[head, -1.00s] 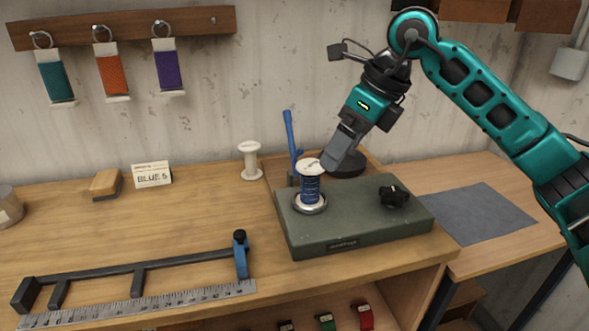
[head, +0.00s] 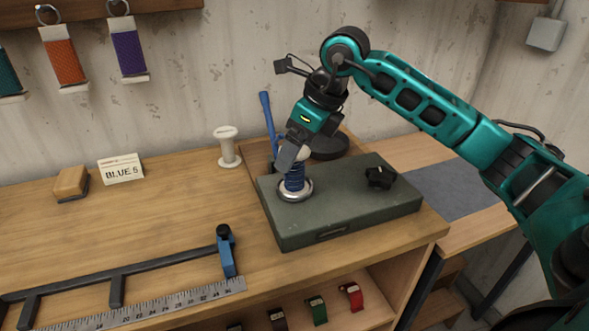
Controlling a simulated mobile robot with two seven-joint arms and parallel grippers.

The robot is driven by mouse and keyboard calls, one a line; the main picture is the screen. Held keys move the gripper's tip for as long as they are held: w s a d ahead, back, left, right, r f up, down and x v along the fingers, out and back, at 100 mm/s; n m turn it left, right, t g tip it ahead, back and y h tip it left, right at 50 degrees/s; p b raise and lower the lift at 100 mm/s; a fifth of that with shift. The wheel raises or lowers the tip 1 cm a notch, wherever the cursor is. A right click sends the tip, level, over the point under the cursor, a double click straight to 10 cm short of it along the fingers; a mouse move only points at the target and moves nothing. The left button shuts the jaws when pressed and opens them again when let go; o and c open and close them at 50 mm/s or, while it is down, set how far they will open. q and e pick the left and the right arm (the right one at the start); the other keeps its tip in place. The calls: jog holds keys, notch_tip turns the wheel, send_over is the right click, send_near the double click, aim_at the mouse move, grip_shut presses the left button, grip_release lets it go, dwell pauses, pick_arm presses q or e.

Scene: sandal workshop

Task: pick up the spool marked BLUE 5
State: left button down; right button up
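A spool of blue thread (head: 294,181) stands upright in the round metal ring on the grey-green base block (head: 340,222). I cannot read a mark on it. A white card reading BLUE 5 (head: 121,170) stands at the back left of the bench. My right gripper (head: 286,160) comes down from above at the spool's top and covers part of it. I cannot tell whether its fingers are open or closed on the spool. My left gripper is not in the head view.
A black knob (head: 380,177) sits on the block's right. A steel ruler (head: 170,310) and a black bar with a blue clamp (head: 226,252) lie in front. The bench's middle left is clear.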

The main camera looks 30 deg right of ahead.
aim_at(294, 171)
jog(key=shift+x, duration=1.95)
jog(key=shift+w+a+r, duration=0.1)
jog(key=shift+w, duration=0.05)
jog(key=c, duration=1.1)
